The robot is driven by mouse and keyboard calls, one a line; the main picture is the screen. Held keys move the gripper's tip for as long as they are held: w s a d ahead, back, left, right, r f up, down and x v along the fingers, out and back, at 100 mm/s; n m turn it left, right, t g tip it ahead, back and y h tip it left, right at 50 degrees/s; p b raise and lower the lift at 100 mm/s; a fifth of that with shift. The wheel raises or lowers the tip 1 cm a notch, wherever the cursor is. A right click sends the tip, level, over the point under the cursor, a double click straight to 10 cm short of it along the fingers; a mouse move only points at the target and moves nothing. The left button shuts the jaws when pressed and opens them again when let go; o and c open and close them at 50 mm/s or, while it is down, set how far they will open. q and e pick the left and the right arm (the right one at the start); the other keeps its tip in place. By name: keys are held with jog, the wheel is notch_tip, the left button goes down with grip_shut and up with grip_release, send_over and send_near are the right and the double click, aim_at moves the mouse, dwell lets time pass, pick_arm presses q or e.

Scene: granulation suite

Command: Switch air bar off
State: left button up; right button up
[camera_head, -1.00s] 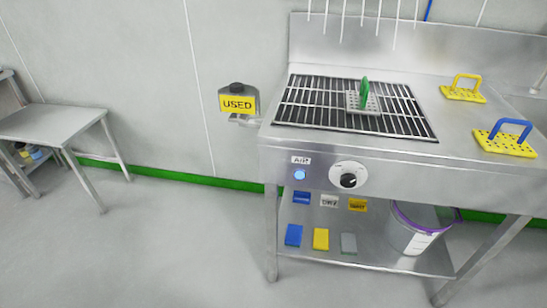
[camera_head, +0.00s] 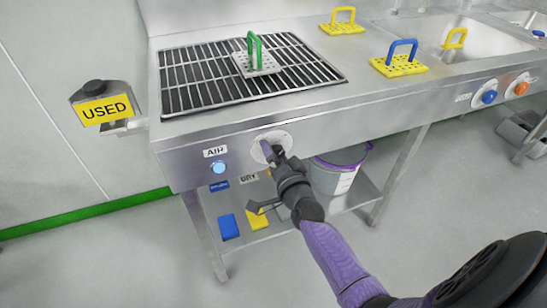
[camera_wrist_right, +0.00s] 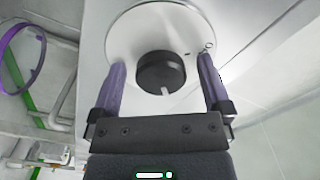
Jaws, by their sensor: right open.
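The black air knob (camera_wrist_right: 162,72) sits on a round white dial (camera_wrist_right: 126,38) in the right wrist view, its pale pointer mark aimed toward the bottom of that picture. In the head view the white dial (camera_head: 284,136) is partly covered by my right gripper (camera_head: 271,151), which hides the knob. The "AIR" label (camera_head: 215,152) and a lit blue lamp (camera_head: 218,168) are left of the dial. My right gripper (camera_wrist_right: 161,74) is open, its two purple fingers on either side of the knob with gaps showing. Whether the tips touch the dial cannot be told. My left gripper is not in view.
A grille (camera_head: 190,75) holds a green-handled plate (camera_head: 256,64). A yellow plate with a blue handle (camera_head: 398,66) stands right of it. A "USED" holder (camera_head: 104,108) is at the left. A bucket (camera_head: 335,178) stands on the lower shelf. Blue and orange knobs are further right.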

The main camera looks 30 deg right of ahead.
jog(key=shift+w, duration=0.2)
jog(key=shift+c, duration=0.5)
jog(key=c, duration=1.2)
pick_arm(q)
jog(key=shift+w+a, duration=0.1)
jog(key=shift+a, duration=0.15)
